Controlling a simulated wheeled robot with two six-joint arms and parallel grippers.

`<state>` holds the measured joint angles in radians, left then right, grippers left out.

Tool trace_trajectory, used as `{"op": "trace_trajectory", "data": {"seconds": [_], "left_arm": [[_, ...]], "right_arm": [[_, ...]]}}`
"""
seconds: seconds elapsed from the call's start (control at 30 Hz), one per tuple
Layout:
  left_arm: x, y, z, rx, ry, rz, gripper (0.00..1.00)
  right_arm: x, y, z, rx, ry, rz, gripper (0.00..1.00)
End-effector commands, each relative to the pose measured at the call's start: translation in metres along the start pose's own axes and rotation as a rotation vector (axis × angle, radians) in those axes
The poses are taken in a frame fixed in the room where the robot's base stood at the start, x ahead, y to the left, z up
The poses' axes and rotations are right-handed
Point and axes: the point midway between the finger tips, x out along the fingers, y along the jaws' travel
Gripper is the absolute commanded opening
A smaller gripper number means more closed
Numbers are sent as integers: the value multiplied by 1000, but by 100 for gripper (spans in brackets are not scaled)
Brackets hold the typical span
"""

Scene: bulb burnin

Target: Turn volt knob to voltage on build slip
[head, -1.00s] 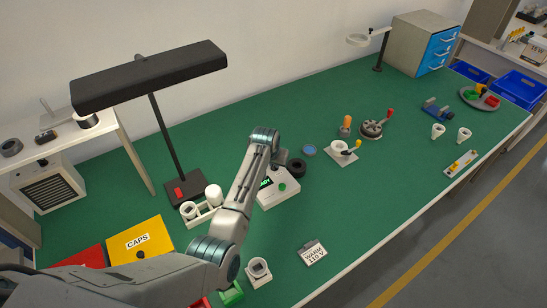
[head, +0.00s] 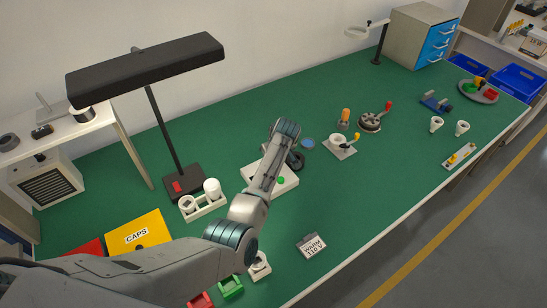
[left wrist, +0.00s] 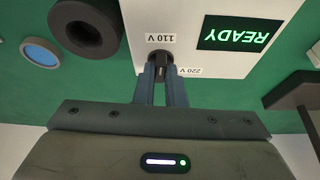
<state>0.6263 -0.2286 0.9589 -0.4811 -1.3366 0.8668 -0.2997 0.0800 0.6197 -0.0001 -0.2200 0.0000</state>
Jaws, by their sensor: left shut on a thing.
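The build slip (head: 312,246) lies on the green bench and reads WARM 110 V. The white tester box (head: 290,184) with a green button is partly covered by my left arm. In the left wrist view the box (left wrist: 212,60) shows a READY screen, a 110 V label and a 220 V label. The dark volt knob (left wrist: 160,57) sits by these labels. My left gripper (left wrist: 163,72) is shut on the knob, its fingers at either side. Which label the knob points to cannot be told. My right gripper is in neither view.
A black ring (left wrist: 86,27) and a blue disc (left wrist: 41,52) lie beside the box. A black lamp (head: 150,70), a white holder (head: 204,205) and a yellow CAPS bin (head: 140,236) stand to the left. The bench right of the slip is clear.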

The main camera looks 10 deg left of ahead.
Motion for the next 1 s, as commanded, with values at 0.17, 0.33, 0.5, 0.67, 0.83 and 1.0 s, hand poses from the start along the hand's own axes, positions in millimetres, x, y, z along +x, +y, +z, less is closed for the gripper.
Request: {"op": "trace_trajectory", "data": {"seconds": [0.17, 0.33, 0.5, 0.67, 0.83, 1.0], "left_arm": [[-1, 2, -2, -59, 3, -22, 0], [-1, 2, -2, -86, 3, -32, 0], [-2, 2, -2, -94, 3, -35, 0], [-2, 2, -2, -94, 3, -35, 0], [-2, 1, -2, -94, 3, -35, 22], [-1, 1, -1, -93, 1, -37, 32]], "right_arm": [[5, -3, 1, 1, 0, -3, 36], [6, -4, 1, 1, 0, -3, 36], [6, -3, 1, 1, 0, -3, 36], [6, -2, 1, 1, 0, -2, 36], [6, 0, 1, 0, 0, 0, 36], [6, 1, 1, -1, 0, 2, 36]]}}
